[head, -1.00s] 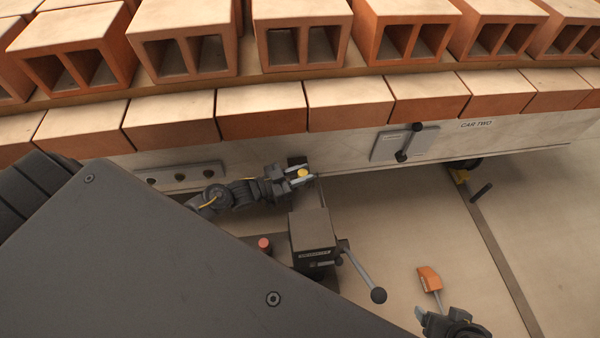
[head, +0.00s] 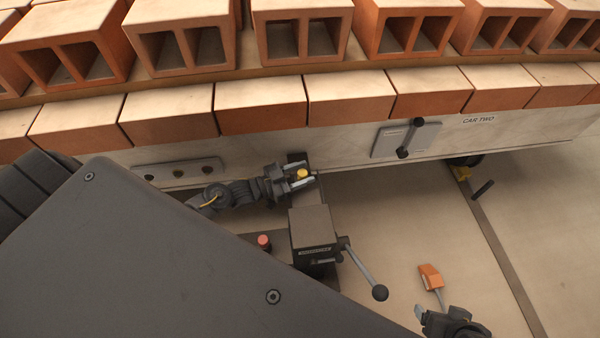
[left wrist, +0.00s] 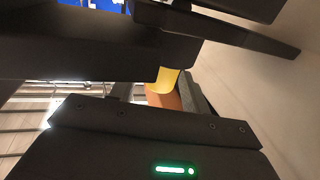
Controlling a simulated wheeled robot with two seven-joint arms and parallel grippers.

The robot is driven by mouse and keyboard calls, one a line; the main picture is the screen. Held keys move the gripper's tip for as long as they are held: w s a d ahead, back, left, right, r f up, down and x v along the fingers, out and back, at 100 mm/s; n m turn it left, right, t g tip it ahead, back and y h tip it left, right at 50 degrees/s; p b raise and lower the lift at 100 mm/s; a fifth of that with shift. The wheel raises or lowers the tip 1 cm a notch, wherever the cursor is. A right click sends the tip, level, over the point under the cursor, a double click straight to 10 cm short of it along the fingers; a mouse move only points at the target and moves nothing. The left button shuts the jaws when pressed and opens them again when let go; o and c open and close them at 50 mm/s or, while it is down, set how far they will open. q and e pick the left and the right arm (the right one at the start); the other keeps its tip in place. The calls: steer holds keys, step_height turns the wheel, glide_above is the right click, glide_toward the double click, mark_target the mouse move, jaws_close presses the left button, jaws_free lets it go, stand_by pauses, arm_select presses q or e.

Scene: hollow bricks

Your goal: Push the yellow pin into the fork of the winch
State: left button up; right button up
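The yellow pin (head: 302,174) shows as a small round head beside the near side of the brick car. The dark winch (head: 313,230) stands just below it in the picture, with a crank lever. My left gripper (head: 301,177) is at the pin, with its pale fingers apart on either side of the head. In the left wrist view the yellow pin (left wrist: 164,80) shows beyond the dark gripper parts, above an orange-brown surface. The fork and the pin's lower end are hidden. My right gripper (head: 435,318) is at the bottom edge, partly cut off; its finger gap is unclear.
The car (head: 350,140) carries rows of hollow bricks (head: 300,32) along the back. A red button (head: 264,242) is left of the winch. The crank's black knob (head: 380,293) sticks out right. Floor at right is mostly clear.

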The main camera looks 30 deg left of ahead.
arm_select(q)
steer(key=shift+o, duration=0.3)
steer(key=shift+a, duration=0.1)
steer(key=p+v, duration=0.1)
steer(key=v, duration=0.9)
steer(key=shift+s, duration=0.35)
steer(key=shift+a+r+p, duration=0.2)
steer(key=shift+p, duration=0.2)
